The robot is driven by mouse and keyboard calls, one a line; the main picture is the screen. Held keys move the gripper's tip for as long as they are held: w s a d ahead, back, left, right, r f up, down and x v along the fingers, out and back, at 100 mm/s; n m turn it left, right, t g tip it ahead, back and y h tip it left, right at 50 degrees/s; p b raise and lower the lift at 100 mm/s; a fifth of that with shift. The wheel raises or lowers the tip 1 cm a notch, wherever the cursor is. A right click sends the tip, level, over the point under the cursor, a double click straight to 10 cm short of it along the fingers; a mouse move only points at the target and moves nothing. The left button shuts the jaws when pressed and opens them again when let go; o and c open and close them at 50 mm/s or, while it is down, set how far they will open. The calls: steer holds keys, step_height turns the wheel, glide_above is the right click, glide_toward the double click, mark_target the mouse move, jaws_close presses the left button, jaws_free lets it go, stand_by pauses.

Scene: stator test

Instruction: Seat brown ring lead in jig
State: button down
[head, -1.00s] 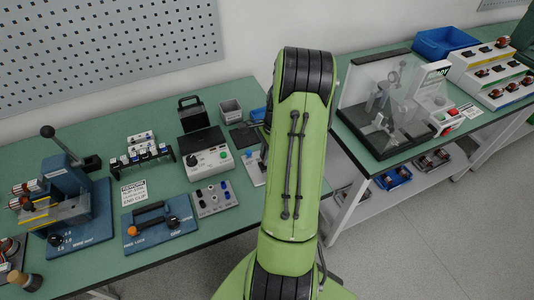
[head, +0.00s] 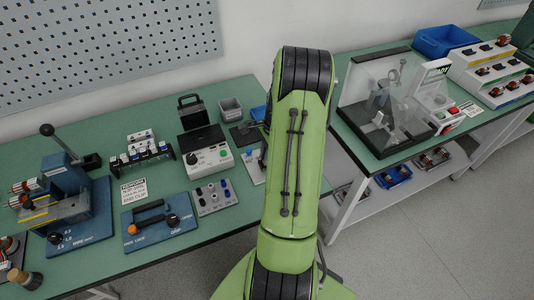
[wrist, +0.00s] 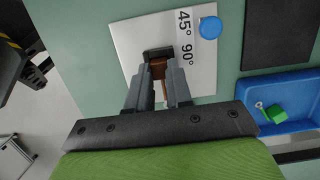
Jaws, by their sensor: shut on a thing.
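In the wrist view, my gripper (wrist: 161,72) is shut on a small brown piece (wrist: 158,70), the brown ring lead as far as I can tell. Its ring and end are mostly hidden between the fingers and by a dark block (wrist: 157,52) at the fingertips. The fingertips are over a white jig plate (wrist: 128,40) marked 45° and 90°, with a blue round knob (wrist: 210,27) on it. I cannot tell whether the lead touches the jig or is seated.
A blue tray (wrist: 300,82) holding a green piece (wrist: 277,114) is right of the jig in the wrist view. A dark mat (wrist: 280,32) lies above it. In the head view, a grey control box (head: 208,158) and a knob panel (head: 213,198) stand left of the jig.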

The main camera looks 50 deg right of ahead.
steer(key=shift+f, duration=0.25)
steer(key=c, duration=0.9)
jaws_free()
steer(key=shift+c, duration=0.2)
step_height(320, 180, up, 16)
steer(key=s+d+p, duration=0.1)
steer(key=d+p, duration=0.1)
steer(key=p, duration=0.1)
steer(key=shift+s+d+f+p, duration=0.25)
steer(key=shift+s+d+p, duration=0.05)
steer(key=shift+d, duration=0.05)
